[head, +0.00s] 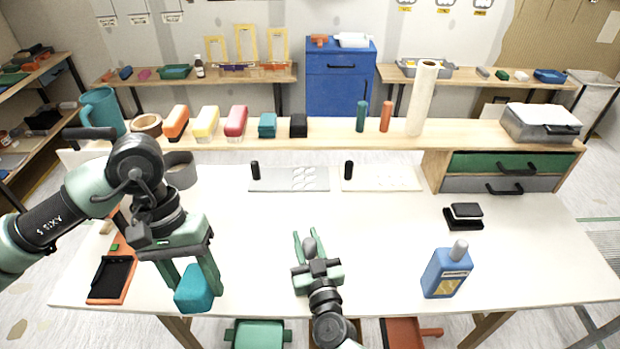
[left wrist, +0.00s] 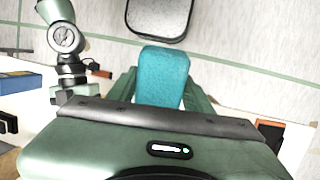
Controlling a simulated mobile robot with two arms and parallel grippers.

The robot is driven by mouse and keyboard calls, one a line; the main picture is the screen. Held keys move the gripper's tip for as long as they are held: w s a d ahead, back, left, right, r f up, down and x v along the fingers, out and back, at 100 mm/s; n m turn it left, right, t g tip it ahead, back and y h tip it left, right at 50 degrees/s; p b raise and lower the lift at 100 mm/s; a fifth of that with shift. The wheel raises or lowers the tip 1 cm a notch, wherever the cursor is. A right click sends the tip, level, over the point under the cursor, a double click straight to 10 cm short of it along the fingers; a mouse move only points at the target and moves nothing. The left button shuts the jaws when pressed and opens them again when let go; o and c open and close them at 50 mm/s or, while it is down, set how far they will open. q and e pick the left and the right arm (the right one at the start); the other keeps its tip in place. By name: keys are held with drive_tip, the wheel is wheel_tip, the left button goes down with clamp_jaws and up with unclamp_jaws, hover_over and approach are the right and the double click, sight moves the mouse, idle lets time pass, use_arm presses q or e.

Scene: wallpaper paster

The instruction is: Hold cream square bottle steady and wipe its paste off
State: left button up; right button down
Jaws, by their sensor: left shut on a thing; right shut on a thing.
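My left gripper (head: 192,276) is shut on a teal block (head: 194,293), which looks like a sponge, above the table's front left. The block also shows between the fingers in the left wrist view (left wrist: 162,75). My right gripper (head: 311,240) is at the table's front middle. A small grey rounded piece (head: 310,246), perhaps a cap, shows between its fingers; the rest of what it holds is hidden or blends into the white top. I cannot make out a cream square bottle or any paste. The two grippers are well apart.
A blue bottle (head: 446,273) stands upright at the right. A black stamp-like block (head: 463,215) lies behind it. An orange tray with a black pad (head: 110,278) is at the front left. Two flat pale panels (head: 290,187) lie at the back. The middle right is clear.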

drive_tip(key=shift+s+f, duration=0.1)
drive_tip(key=shift+f, duration=0.25)
drive_tip(key=c, duration=1)
unclamp_jaws()
use_arm(q)
drive_tip(key=shift+w, duration=0.1)
use_arm(e)
drive_tip(key=shift+r, duration=0.1)
drive_tip(key=v, duration=1.2)
